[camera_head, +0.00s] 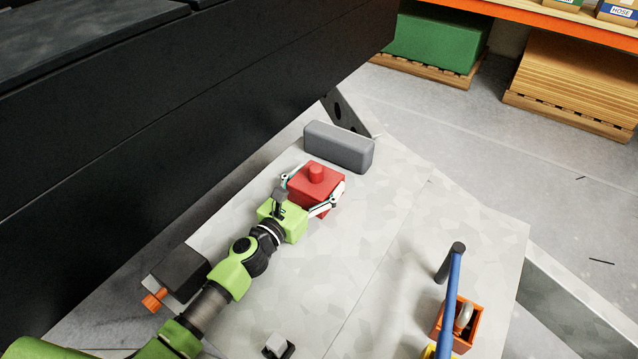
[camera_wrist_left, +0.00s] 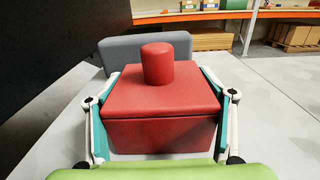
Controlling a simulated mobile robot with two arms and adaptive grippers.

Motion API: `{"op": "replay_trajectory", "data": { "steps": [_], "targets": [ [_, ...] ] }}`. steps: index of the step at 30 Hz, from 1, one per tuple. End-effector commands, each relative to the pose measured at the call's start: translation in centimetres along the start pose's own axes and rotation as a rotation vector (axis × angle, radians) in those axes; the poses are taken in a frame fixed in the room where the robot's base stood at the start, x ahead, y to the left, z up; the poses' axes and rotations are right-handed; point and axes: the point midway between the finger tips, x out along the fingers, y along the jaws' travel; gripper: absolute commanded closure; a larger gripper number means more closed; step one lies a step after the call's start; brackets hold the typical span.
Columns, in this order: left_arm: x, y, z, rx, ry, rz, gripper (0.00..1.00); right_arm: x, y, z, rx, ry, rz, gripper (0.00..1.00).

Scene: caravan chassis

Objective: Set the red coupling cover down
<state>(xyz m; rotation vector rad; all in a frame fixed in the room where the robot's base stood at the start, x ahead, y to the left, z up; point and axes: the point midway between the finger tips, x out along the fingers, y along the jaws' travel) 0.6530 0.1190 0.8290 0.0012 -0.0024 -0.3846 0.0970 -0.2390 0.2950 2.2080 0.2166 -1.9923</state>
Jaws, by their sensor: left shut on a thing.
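The red coupling cover (camera_head: 324,183) is a box with a short round knob on top. My left gripper (camera_head: 313,196) is shut on the red coupling cover, one finger on each side. In the left wrist view the cover (camera_wrist_left: 160,105) looks upright between the fingers of the gripper (camera_wrist_left: 160,120). It is over the pale speckled board, just in front of a grey block. I cannot tell whether its underside touches the board. My right gripper does not show in either view.
The grey rounded block (camera_head: 338,147) stands right behind the cover. A dark caravan wall (camera_head: 200,110) rises on the left. An orange bin (camera_head: 468,325) with a blue bar (camera_head: 453,290) stands at the lower right. The board (camera_head: 400,225) between is clear.

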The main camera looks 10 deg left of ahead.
Motion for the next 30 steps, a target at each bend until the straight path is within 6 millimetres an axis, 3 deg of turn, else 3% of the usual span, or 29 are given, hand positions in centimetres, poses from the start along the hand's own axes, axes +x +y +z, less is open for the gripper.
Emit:
{"op": "replay_trajectory", "data": {
  "steps": [5, 6, 8, 20, 25, 30],
  "targets": [
    [0.0, 0.0, -0.3, 0.0, 0.0, 0.0, 0.48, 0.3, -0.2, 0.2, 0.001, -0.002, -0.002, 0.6],
    [0.0, 0.0, -0.2, 0.0, 0.0, 0.0, 0.16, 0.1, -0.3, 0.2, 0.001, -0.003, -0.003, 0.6],
    [0.0, 0.0, -0.2, 0.0, 0.0, 0.0, 0.05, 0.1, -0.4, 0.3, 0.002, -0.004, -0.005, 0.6],
    [0.0, 0.0, 0.2, 0.001, 0.0, 0.0, 0.05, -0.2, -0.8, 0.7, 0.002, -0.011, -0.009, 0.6],
    [-2.1, 0.0, 0.0, -0.002, 0.003, 0.0, 0.05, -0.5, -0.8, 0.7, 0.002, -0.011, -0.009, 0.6],
    [-5.7, -0.1, -0.1, -0.001, 0.004, 0.0, 0.05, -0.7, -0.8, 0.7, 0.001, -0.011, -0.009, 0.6]
  ]
}}
